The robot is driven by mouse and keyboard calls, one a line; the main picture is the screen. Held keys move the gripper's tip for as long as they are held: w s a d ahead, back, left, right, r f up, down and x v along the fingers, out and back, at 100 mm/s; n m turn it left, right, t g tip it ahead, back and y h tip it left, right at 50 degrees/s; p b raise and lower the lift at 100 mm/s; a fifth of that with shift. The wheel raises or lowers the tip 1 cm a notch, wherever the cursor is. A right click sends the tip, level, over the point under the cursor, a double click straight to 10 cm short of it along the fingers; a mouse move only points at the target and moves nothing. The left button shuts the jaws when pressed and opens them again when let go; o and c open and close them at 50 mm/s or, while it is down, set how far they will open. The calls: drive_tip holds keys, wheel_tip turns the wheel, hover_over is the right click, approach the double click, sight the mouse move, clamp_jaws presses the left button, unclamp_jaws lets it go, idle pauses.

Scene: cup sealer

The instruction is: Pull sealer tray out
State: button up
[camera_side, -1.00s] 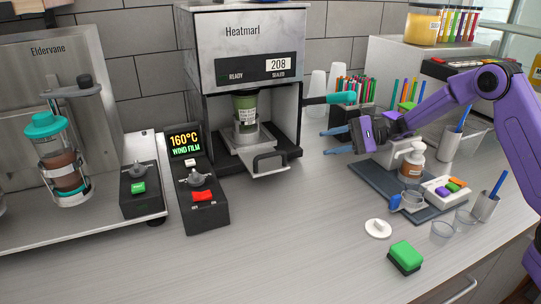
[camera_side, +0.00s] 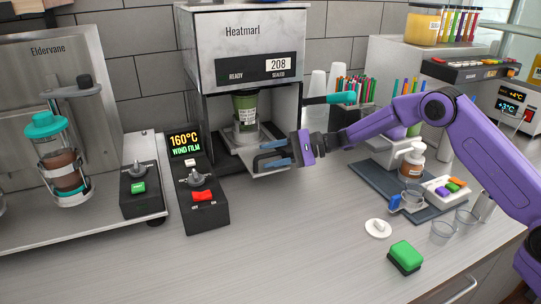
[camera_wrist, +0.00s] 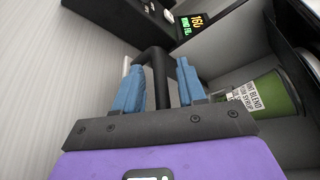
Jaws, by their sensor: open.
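The sealer (camera_side: 245,45) stands at the back with its metal tray (camera_side: 228,146) low in its open bay. A green-filled cup (camera_side: 245,110) sits upright on the tray; the wrist view also shows the cup (camera_wrist: 272,98) at the right. My gripper (camera_side: 264,155) is at the tray's front, with its blue fingers open. In the wrist view, the dark tray handle (camera_wrist: 154,62) lies between the two fingers of my gripper (camera_wrist: 160,76), with gaps visible beside it. The fingers hide part of the tray front in the side view.
A control box with a red switch (camera_side: 202,196) stands left of the tray. A teal-ended lever (camera_side: 340,98) sticks out on the sealer's right. A dark mat (camera_side: 372,178) with a pump bottle lies at right. The counter (camera_side: 290,225) in front of the tray is clear.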

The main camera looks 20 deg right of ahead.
drive_tip(key=shift+w+a+f, duration=0.1)
drive_tip(key=shift+a, duration=0.15)
clamp_jaws()
drive_tip(key=s, duration=1.6)
drive_tip(key=shift+s+d, duration=0.1)
drive_tip(key=shift+s, duration=0.15)
drive_tip(key=shift+f, duration=0.1)
unclamp_jaws()
